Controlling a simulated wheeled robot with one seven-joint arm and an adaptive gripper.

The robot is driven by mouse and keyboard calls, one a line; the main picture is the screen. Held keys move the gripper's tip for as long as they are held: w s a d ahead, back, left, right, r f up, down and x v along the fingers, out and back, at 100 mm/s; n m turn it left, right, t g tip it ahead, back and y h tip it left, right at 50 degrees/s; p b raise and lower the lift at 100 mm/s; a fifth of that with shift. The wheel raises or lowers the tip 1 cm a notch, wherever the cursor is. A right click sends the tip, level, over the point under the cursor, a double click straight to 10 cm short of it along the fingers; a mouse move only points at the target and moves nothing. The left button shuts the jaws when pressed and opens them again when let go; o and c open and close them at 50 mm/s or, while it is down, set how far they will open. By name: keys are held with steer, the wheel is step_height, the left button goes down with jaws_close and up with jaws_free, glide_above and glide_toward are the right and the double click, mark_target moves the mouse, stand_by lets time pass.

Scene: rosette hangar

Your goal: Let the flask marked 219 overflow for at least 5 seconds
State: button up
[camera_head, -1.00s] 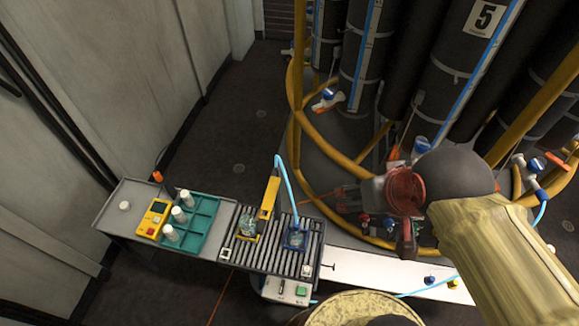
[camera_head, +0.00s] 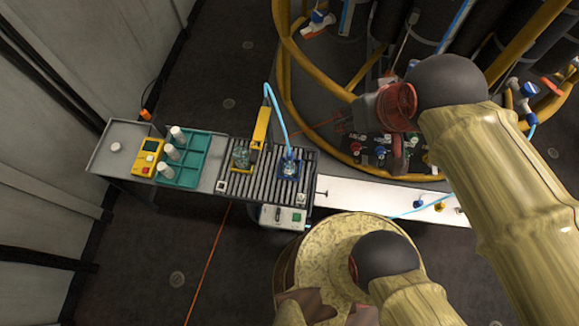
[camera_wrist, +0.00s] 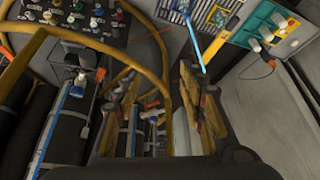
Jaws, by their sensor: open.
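A clear flask (camera_head: 240,158) stands in a yellow-edged holder on the slatted rack (camera_head: 266,181) in the head view. A second glass vessel (camera_head: 288,168) stands in a blue holder on its right, with a light-blue tube (camera_head: 275,108) running down to it from a yellow post (camera_head: 261,125). I cannot read the mark 219 on either, nor see any overflow.
A teal tray (camera_head: 205,142) with several white bottles and a yellow meter (camera_head: 147,157) stand left of the rack. A control box (camera_head: 283,217) with a green button hangs in front. Yellow pipe rings (camera_head: 290,90) and valves (camera_head: 381,152) lie behind. Dark floor is open at lower left.

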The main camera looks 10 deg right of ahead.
jaws_close()
stand_by(1.6)
